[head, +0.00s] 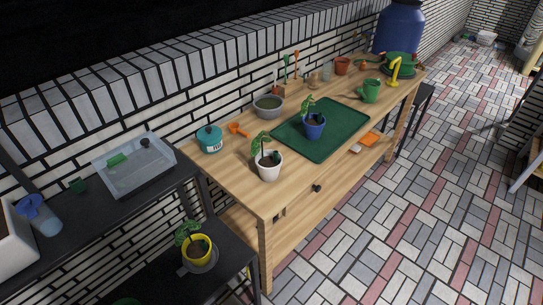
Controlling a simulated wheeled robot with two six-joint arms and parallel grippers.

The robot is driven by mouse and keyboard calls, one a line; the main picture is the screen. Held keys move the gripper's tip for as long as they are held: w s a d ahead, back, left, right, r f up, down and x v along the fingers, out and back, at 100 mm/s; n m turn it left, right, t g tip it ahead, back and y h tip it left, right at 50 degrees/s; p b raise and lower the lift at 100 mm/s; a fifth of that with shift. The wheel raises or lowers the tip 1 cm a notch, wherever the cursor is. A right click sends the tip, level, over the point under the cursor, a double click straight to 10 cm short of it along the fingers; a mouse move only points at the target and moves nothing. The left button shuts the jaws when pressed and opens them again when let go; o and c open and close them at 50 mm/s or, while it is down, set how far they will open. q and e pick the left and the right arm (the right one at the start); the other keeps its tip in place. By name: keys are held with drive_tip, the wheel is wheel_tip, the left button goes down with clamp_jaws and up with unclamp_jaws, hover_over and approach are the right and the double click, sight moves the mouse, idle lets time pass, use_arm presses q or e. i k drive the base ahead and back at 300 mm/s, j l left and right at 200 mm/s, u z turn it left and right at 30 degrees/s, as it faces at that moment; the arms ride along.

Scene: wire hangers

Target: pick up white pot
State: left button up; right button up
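The white pot (269,172) stands upright near the front left corner of the wooden workbench (240,182). It holds dark soil and a plant with green leaves (262,143). The pot stands on bare wood, in front of the green mat and apart from it. Neither of my grippers shows in the head view, so their position and state are hidden.
A blue potted plant (314,128) stands on the green mat (325,150). A teal jar (209,140), an orange scoop (238,130) and a grey bowl (267,107) are behind the white pot. A yellow pot (197,252) sits on a low dark shelf. Paved floor (400,220) is open.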

sight(269, 169)
drive_tip(key=u, duration=0.35)
drive_tip(key=i+l+u, duration=0.15)
drive_tip(key=l+u, duration=0.35)
drive_tip(key=i+l+u, duration=0.1)
drive_tip(key=l+u, duration=0.85)
